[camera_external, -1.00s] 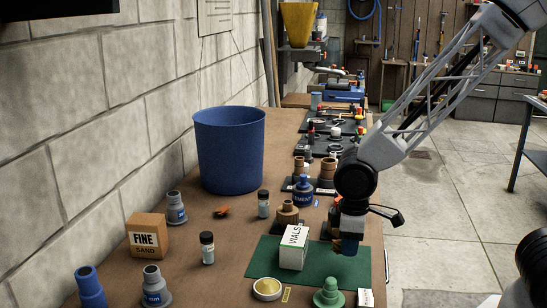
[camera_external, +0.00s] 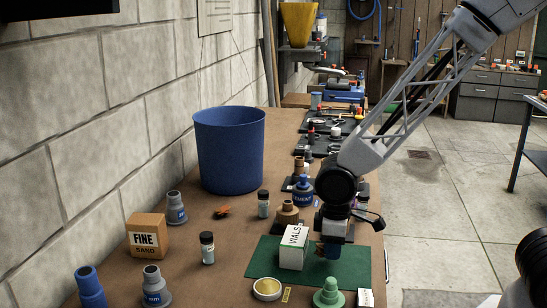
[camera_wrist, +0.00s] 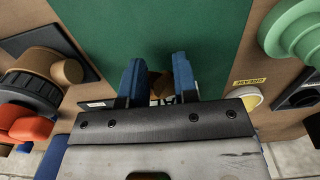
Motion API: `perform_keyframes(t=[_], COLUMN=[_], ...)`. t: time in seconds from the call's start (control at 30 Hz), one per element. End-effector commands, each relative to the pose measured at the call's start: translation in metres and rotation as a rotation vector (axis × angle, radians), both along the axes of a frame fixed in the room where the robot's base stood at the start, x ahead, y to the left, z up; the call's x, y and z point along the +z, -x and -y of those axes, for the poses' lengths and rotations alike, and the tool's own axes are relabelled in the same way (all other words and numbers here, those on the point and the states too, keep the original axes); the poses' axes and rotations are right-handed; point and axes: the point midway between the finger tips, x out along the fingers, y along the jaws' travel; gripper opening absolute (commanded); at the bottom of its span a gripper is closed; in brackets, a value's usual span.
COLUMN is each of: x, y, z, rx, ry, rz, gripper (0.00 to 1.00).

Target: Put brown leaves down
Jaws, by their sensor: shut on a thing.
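My gripper (camera_wrist: 158,68) has blue fingers pointed at the green mat, and they are shut on a small brown thing, likely the brown leaves (camera_wrist: 160,87). Much of it is hidden by the fingers and the gripper body, so its leaf shape is not clear. In the external view my gripper (camera_external: 331,252) is low over the green mat (camera_external: 350,268), just right of the white VIALS box (camera_external: 293,247). I cannot tell whether the brown thing touches the mat.
A green stepped fitting (camera_external: 328,294) and a yellow-topped dish (camera_external: 267,289) stand at the mat's front edge. A brown fitting (camera_external: 287,213) and blue bottle (camera_external: 302,191) stand behind. A blue bin (camera_external: 230,150) is at back left. The mat's right side is clear.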

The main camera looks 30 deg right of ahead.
Motion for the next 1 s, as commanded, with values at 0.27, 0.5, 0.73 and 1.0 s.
perform_keyframes(t=[0.27,0.5,0.73,1.0], x=[-0.021,-0.021,-0.025,-0.024], y=[0.000,0.000,0.000,0.000], z=[0.000,0.000,0.000,0.000], rx=[0.000,0.000,0.000,0.000], ry=[0.001,0.000,0.000,0.000], rz=[-0.001,0.000,0.000,0.000], gripper=[0.06,0.06,0.06,0.53])
